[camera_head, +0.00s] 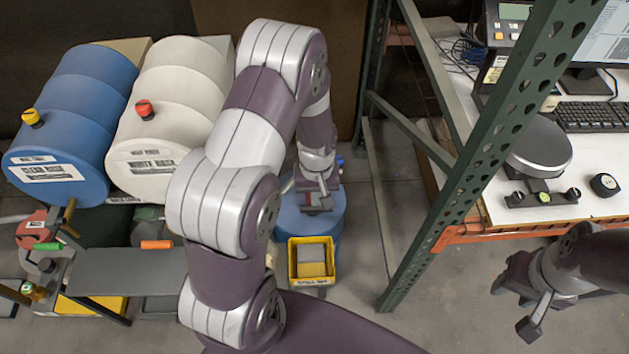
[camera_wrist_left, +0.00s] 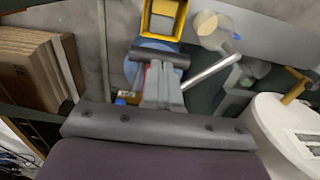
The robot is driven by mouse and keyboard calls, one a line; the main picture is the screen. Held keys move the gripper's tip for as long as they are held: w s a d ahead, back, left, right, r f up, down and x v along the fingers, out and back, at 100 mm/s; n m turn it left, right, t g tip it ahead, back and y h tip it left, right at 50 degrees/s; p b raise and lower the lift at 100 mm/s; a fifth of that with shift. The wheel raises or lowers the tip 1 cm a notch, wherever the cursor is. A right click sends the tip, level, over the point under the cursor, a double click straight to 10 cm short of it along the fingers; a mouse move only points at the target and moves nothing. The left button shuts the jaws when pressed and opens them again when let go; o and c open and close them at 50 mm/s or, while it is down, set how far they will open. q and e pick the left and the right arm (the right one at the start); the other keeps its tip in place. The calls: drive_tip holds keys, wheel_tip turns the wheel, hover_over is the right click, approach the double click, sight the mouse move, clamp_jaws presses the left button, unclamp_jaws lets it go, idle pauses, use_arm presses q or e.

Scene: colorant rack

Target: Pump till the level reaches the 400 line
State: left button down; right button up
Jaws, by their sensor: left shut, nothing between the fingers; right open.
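A blue drum (camera_head: 296,222) stands on the floor in the middle, partly hidden by my left arm; its blue also shows in the left wrist view (camera_wrist_left: 133,68). A dark crossbar handle (camera_wrist_left: 160,59) lies above the drum. My left gripper (camera_head: 314,201) is shut and empty; its fingers (camera_wrist_left: 165,75) reach to the handle, and I cannot tell whether they touch it. A silver tube (camera_wrist_left: 210,72) runs up to the right near a clear cup (camera_wrist_left: 214,30) with a yellowish patch. No level or 400 line is readable. My right gripper (camera_head: 517,302) is open and empty at the lower right.
A yellow bin (camera_head: 311,281) stands in front of the drum. A blue barrel (camera_head: 75,120) and a white barrel (camera_head: 172,105) lie at the left. A green rack post (camera_head: 470,160) stands between the drum and a white bench (camera_head: 595,165) with a scale (camera_head: 540,145).

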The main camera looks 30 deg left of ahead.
use_arm(q)
drive_tip(key=shift+w+f, duration=0.1)
drive_tip(key=shift+f, duration=0.05)
drive_tip(key=shift+f+b, duration=1.6)
drive_tip(key=shift+f, duration=0.5)
drive_tip(key=shift+f+b, duration=3.8)
drive_tip(key=shift+f, duration=1.55)
wheel_tip(320, 180, up, 15)
drive_tip(key=p, duration=1.3)
drive_tip(key=shift+r, duration=0.15)
drive_tip(key=shift+f, duration=0.2)
